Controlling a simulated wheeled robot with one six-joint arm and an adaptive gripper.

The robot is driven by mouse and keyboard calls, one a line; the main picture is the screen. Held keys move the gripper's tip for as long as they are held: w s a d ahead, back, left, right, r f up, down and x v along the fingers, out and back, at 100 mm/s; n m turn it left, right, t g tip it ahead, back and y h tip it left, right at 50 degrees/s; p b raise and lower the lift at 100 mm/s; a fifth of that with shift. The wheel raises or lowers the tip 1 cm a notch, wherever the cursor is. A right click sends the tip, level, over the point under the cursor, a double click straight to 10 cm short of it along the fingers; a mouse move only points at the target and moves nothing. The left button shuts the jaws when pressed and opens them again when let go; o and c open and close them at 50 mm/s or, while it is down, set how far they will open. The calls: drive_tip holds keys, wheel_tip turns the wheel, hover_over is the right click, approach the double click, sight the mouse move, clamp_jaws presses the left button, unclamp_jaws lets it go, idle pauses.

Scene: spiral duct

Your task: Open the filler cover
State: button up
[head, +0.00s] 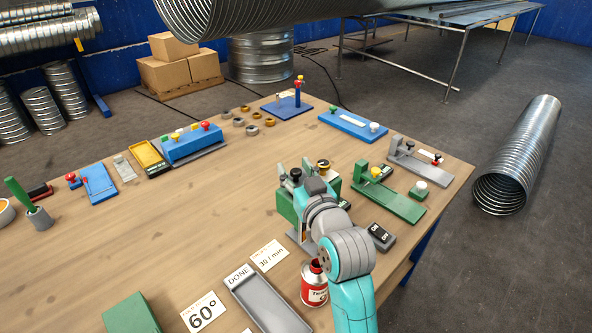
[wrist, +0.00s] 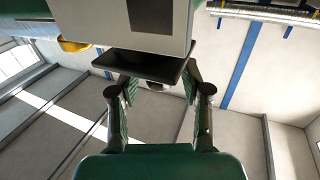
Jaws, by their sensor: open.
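A green machine (head: 286,205) stands on the wooden table, largely hidden behind my arm in the head view. In the wrist view a grey housing (wrist: 170,22) with a dark panel fills the top, with a tilted black flap (wrist: 148,65) along its lower edge. The flap looks like the filler cover, but I cannot be sure. My gripper (wrist: 158,82) is open, its two fingers pointing at the flap, one on each side. Whether they touch it I cannot tell. In the head view my gripper (head: 290,177) is at the machine, its fingertips unclear.
A red-labelled can (head: 314,285) and a grey DONE tray (head: 268,302) stand near my arm. A dark switch box (head: 381,237) and a green fixture (head: 390,196) lie to the right. Blue fixtures (head: 192,143) stand further left. The table's left middle is clear.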

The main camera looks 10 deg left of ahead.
clamp_jaws()
drive_tip(key=s+a, duration=0.1)
drive_tip(key=s, duration=0.1)
drive_tip(key=s+a, duration=0.2)
drive_tip(key=shift+s+a, duration=0.25)
unclamp_jaws()
drive_tip(key=shift+s, duration=0.1)
drive_tip(key=v, duration=1.2)
